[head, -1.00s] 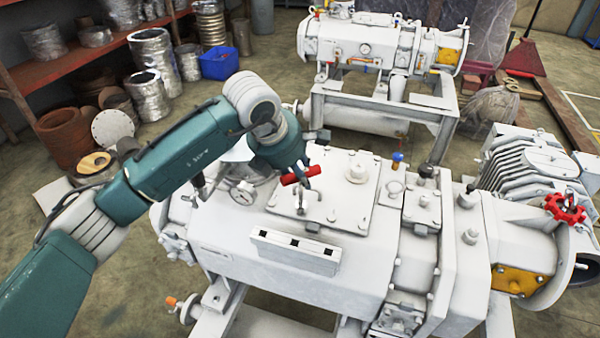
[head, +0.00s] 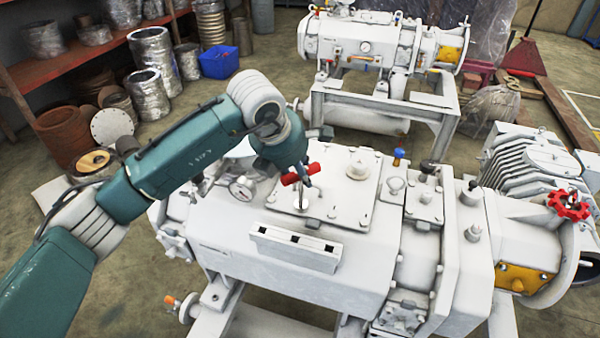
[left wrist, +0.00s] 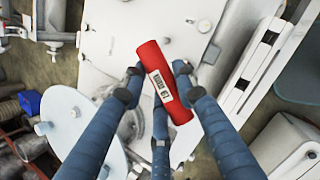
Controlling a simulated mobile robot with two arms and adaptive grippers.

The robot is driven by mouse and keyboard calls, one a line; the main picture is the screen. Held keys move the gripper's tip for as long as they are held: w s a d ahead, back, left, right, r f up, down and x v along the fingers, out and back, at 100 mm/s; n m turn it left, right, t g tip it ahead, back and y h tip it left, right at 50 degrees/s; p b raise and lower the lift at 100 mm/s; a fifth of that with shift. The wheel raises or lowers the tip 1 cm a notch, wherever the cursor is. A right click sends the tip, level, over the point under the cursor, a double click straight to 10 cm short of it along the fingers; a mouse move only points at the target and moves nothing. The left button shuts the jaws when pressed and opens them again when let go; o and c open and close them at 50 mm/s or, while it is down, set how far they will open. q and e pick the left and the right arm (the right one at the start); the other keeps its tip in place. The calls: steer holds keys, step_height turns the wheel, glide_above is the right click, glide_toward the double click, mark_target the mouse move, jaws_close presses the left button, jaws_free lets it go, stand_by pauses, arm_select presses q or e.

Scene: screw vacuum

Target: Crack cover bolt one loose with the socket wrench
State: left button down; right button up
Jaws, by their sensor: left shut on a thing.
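My left gripper (head: 300,176) comes in from the left in the head view and is shut on the red handle of the socket wrench (head: 312,169). In the left wrist view the red handle (left wrist: 160,72) with its white label lies between the fingers. The handle is held just above the near left part of the white cover plate (head: 338,204) on the pump. A small shaft or bolt shows below the fingers on the plate. I cannot tell whether the socket sits on bolt one. My right gripper is not in view.
A pressure gauge (head: 242,188) stands left of the cover. A blue-topped fitting (head: 399,156) stands to its right, and a white block (head: 295,248) with dark square holes lies in front. A second pump (head: 385,45) stands behind. A shelf with metal parts is at the left.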

arm_select(q)
steer(key=shift+n+y+b, duration=0.3)
steer(key=shift+n+b, duration=0.05)
steer(key=shift+n, duration=0.25)
steer(key=shift+r+p, duration=1.05)
steer(key=shift+r, duration=1.5)
